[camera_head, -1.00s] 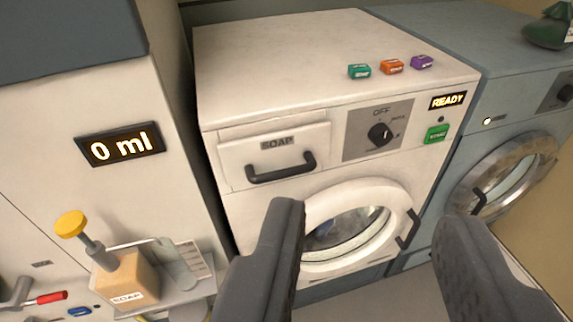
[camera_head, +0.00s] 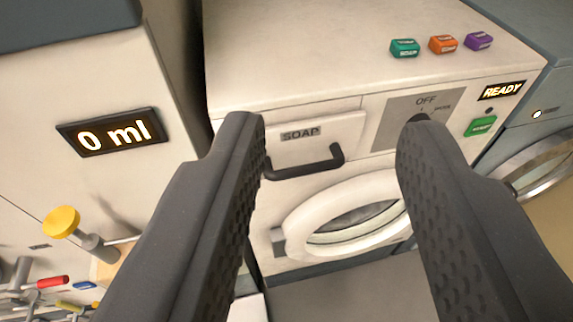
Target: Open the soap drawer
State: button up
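The soap drawer (camera_head: 325,134) is a white front labelled SOAP at the upper left of the white washing machine (camera_head: 285,75). It looks shut, flush with the machine. Its dark bar handle (camera_head: 303,169) runs along the drawer's lower part. My gripper (camera_head: 327,130) is open and empty, its two dark fingers wide apart. The handle shows between the fingers, near the left finger, which hides the drawer's left end. I cannot tell whether that finger touches the handle. The right finger covers part of the dial panel (camera_head: 393,125).
The round door (camera_head: 300,222) is below the drawer. Teal (camera_head: 404,48), orange (camera_head: 442,44) and purple (camera_head: 479,41) blocks lie on top. A READY display (camera_head: 502,91) and green start button (camera_head: 480,126) are at right. A yellow-topped pump (camera_head: 62,222) and "0 ml" display (camera_head: 113,132) are at left.

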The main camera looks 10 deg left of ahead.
aim_at(310, 173)
jog(key=w+d+f+n+t+h+p, duration=0.25)
jog(key=w+d+f+n, duration=0.25)
jog(key=w+f+n, duration=0.75)
notch_tip(310, 173, down, 17)
jog(key=a+n+g+y+p, duration=0.1)
jog(key=n+g+y+p, duration=0.15)
jog(key=n+y, duration=0.55)
jog(key=shift+n+g+h, duration=0.3)
jog(key=shift+n+h, duration=0.05)
jog(key=shift+n, duration=0.2)
jog(key=b+x, duration=0.1)
jog(key=x, duration=1.3)
jog(key=shift+s+f, duration=0.1)
grip_shut()
